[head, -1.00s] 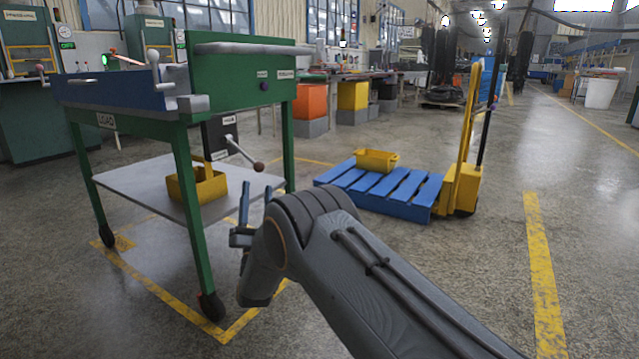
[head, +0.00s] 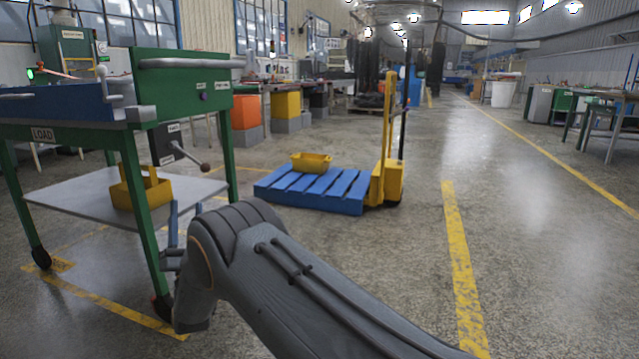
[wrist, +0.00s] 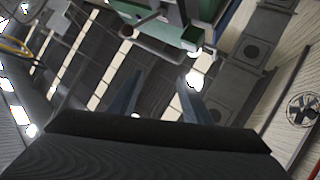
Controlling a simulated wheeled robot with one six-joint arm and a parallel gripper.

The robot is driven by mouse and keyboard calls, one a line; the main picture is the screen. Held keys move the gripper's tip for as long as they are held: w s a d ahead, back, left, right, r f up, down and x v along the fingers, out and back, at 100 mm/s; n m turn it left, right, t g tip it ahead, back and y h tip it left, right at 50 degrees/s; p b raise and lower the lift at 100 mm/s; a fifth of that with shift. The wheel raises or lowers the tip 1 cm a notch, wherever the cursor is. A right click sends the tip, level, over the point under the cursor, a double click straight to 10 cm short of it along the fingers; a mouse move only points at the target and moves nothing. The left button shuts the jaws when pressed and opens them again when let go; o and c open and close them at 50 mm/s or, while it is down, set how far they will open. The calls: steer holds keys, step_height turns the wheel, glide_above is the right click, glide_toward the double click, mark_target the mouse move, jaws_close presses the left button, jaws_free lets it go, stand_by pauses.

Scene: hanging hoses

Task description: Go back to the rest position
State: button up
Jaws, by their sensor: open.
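My gripper (head: 184,226) shows at the left end of my grey arm in the head view, its fingers pointing up in front of the green cart (head: 184,96). In the wrist view its two blue-grey fingers (wrist: 160,98) stand apart with nothing between them. The wrist camera looks up at the ceiling, with a green part at the top edge. The rest of the gripper body is partly hidden behind my arm in the head view.
The cart has a lower shelf with a yellow bin (head: 142,188) and a lever (head: 190,157). A blue pallet (head: 315,190) with a yellow tray (head: 311,162) sits by a yellow pallet truck (head: 388,180). The floor right of the yellow line (head: 462,270) is open.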

step_height(320, 180, up, 7)
steer(key=w+a+n+g+y, duration=0.2)
steer(key=w+a+n+g, duration=0.15)
steer(key=g, duration=0.25)
steer(key=s+d+r+n+g+p, duration=0.2)
steer(key=s+d+n+g, duration=0.1)
steer(key=s+g, duration=0.25)
steer(key=s+d+f+n+g+h+p, duration=0.1)
steer(key=s+d+f+g+h, duration=0.3)
steer(key=s+d, duration=0.9)
steer(key=s+d+r+n+g+h, duration=0.15)
steer(key=s+d+g, duration=0.6)
steer(key=s, duration=0.85)
steer(key=s+d+f+n+g+h+p, duration=0.1)
steer(key=s+d+f+n+g+h, duration=0.15)
steer(key=s+d, duration=1.15)
steer(key=d+r+m+p, duration=0.2)
steer(key=d+r+p, duration=0.4)
steer(key=r+p, duration=0.3)
steer(key=s+d+r+m+h+p, duration=0.1)
steer(key=d+r+m+p, duration=0.2)
steer(key=d+r+p, duration=0.4)
steer(key=d+r+m+p, duration=0.2)
steer(key=d+r+p, duration=0.5)
steer(key=r+p, duration=0.6)
steer(key=shift+s+m+g+h+p, duration=0.35)
steer(key=shift+s+g+p, duration=0.1)
steer(key=shift+p, duration=4.2)
